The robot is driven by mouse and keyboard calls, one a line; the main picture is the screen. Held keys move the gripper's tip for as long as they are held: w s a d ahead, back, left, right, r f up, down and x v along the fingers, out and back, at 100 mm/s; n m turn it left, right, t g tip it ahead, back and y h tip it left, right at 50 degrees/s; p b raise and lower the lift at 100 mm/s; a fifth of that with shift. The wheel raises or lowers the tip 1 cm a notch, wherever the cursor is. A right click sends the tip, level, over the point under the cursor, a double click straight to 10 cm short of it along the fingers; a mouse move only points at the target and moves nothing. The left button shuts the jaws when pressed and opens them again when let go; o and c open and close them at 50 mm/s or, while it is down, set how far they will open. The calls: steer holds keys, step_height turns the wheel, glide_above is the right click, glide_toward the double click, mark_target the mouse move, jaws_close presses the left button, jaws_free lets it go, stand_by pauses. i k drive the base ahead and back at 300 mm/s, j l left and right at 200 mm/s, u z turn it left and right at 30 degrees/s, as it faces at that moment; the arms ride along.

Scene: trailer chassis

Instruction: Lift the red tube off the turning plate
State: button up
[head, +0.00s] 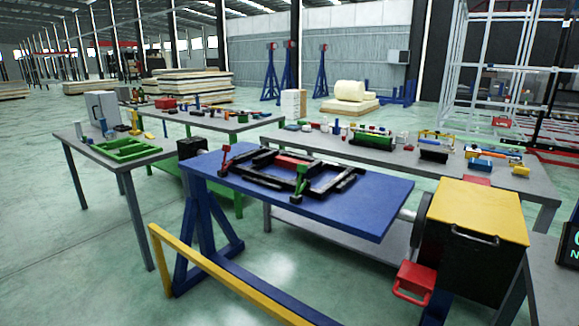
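The turning plate (345,215) is a blue flat top in the middle of the head view. A black frame (345,183) lies on it, with two green clamps (301,182) standing at it. A short red piece that looks like the red tube (291,162) lies at the far side of the black frame, left of the plate's middle. It is small and partly hidden by the frame, so I cannot tell whether it touches the plate. My gripper is not in view.
A black box with a yellow top (478,212) stands at the plate's right end, with a red tray (415,280) low beside it. A yellow rail (210,272) runs along the front left. Grey tables (420,160) with several tools stand behind.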

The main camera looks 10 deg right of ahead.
mark_target(280, 160)
steer(key=i+j, duration=0.3)
steer(key=i+j+z, duration=0.1)
steer(key=i+j, duration=0.15)
steer(key=j, duration=0.2)
steer(key=i+j, duration=0.3)
steer(key=j+z, duration=0.05)
steer(key=j, duration=0.05)
